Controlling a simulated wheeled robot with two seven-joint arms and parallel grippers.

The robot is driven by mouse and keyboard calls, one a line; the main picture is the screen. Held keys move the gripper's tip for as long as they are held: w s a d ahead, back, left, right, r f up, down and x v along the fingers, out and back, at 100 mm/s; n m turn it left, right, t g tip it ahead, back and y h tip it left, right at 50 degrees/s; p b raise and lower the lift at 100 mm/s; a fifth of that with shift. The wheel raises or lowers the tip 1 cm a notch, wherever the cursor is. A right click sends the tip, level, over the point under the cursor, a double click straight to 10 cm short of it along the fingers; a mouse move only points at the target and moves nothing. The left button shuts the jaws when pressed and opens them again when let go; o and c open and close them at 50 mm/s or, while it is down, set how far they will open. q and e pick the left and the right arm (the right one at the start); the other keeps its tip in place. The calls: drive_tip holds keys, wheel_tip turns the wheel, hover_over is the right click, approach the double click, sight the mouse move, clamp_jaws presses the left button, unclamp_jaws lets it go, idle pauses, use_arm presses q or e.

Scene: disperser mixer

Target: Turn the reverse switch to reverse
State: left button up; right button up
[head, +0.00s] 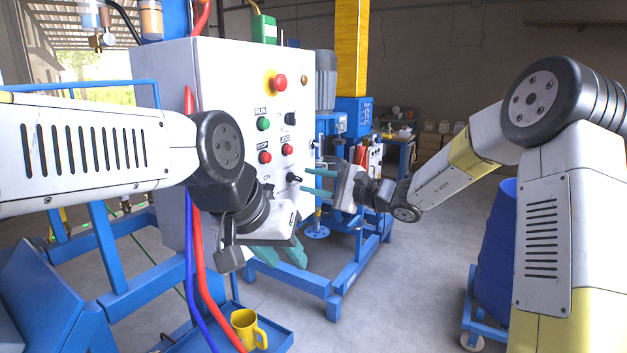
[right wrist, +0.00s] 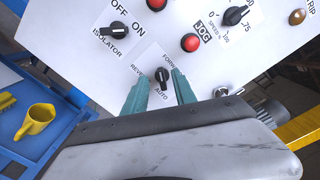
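The reverse switch (right wrist: 162,77) is a black knob on the white panel (right wrist: 135,62), with labels for reverse, forward and auto around it. In the right wrist view it lies between the two teal fingertips of my right gripper (right wrist: 160,76), with a gap on each side. In the head view the switch (head: 292,178) sits just left of the open fingertips of my right gripper (head: 304,180). Which label its pointer faces is not clear. My left gripper (head: 279,256) is open and empty, low in front of the cabinet.
The isolator switch (right wrist: 113,29), red jog button (right wrist: 190,42) and speed knob (right wrist: 235,16) are close by on the panel. A red emergency button (head: 280,83) is higher up. Red and blue hoses (head: 201,270) hang at the cabinet. A yellow mug (head: 246,329) stands on a blue tray.

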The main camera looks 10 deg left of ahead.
drive_tip(key=shift+v, duration=1.7)
